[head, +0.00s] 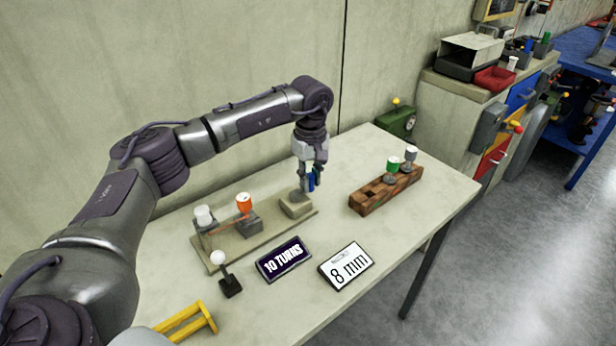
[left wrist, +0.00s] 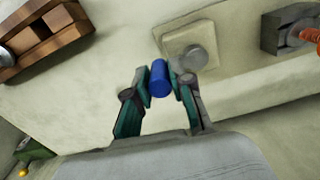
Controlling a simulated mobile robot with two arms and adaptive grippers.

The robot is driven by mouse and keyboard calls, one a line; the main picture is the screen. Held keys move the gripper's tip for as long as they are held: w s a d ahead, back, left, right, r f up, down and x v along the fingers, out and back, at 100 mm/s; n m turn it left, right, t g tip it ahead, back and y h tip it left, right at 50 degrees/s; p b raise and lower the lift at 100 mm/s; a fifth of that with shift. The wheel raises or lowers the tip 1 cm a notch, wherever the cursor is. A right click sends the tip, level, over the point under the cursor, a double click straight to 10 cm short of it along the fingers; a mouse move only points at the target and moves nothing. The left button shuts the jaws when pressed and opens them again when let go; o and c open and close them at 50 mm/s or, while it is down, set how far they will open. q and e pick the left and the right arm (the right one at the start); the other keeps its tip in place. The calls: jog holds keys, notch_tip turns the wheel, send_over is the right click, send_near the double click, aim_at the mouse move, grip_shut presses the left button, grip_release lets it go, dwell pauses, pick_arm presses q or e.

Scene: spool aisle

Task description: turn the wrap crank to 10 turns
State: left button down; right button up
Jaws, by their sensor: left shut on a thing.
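My left gripper (head: 313,178) reaches down over the right end of a beige board (head: 262,240) on the table. It is shut on a blue cylinder (left wrist: 159,79), which sits between the fingertips in the left wrist view. Beside the cylinder is a pale block with a grey round hub (left wrist: 194,57); the block (head: 296,207) also shows in the head view. Whether the blue cylinder is joined to the hub as the crank's grip, I cannot tell. A sign (head: 284,259) reads "10 TURNS". My right gripper is not in view.
A wooden rack (head: 370,201) with a green piece and a grey-white piece stands right of the board. A green device (head: 397,121) is at the back.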

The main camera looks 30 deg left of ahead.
aim_at(311, 176)
pick_arm(q)
jog(key=shift+d+m, duration=0.15)
jog(key=shift+m, duration=0.25)
jog(key=c, duration=1)
grip_release()
jog(key=shift+r, duration=0.1)
notch_tip(311, 176, up, 12)
jog(key=shift+f, duration=0.1)
